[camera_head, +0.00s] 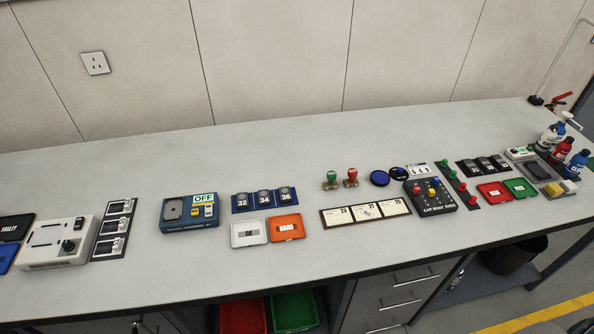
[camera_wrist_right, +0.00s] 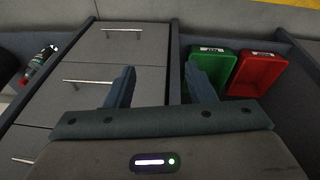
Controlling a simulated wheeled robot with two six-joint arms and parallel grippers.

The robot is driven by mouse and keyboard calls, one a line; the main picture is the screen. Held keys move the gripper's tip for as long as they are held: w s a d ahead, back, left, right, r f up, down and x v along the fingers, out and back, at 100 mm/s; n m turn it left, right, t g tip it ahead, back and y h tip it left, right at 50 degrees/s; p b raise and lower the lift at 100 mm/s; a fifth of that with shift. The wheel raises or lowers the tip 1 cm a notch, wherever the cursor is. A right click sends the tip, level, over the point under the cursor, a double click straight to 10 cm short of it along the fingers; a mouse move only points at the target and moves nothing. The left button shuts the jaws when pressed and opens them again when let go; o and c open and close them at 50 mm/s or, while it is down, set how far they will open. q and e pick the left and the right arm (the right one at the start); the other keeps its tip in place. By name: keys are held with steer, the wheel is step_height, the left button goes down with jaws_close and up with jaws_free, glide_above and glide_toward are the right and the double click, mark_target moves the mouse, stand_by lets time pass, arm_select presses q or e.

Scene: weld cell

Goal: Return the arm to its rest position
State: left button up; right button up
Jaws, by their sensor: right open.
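My right gripper (camera_wrist_right: 162,88) shows in the right wrist view with its two dark fingers apart and nothing between them. It points toward the grey drawer unit (camera_wrist_right: 98,82) under the bench. Neither of my arms shows in the head view, and my left gripper is in neither view.
The long grey bench (camera_head: 130,275) carries a blue device marked OFF (camera_head: 188,213), orange tray (camera_head: 286,228), white tray (camera_head: 249,233), stamps, cards, a black button box (camera_head: 430,197) and bottles (camera_head: 562,150). Below are a green bin (camera_wrist_right: 212,70) and a red bin (camera_wrist_right: 258,75).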

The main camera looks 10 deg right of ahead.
steer(key=s+f+b, duration=0.2)
steer(key=s+f, duration=0.7)
steer(key=f, duration=0.4)
steer(key=s+d+f+g+b, duration=0.1)
steer(key=s+f+b, duration=0.2)
steer(key=s+f, duration=0.6)
step_height(320, 180, down, 5)
steer(key=shift+s+d+r+b, duration=0.1)
steer(key=shift+s+d+b, duration=0.05)
steer(key=shift+b, duration=0.2)
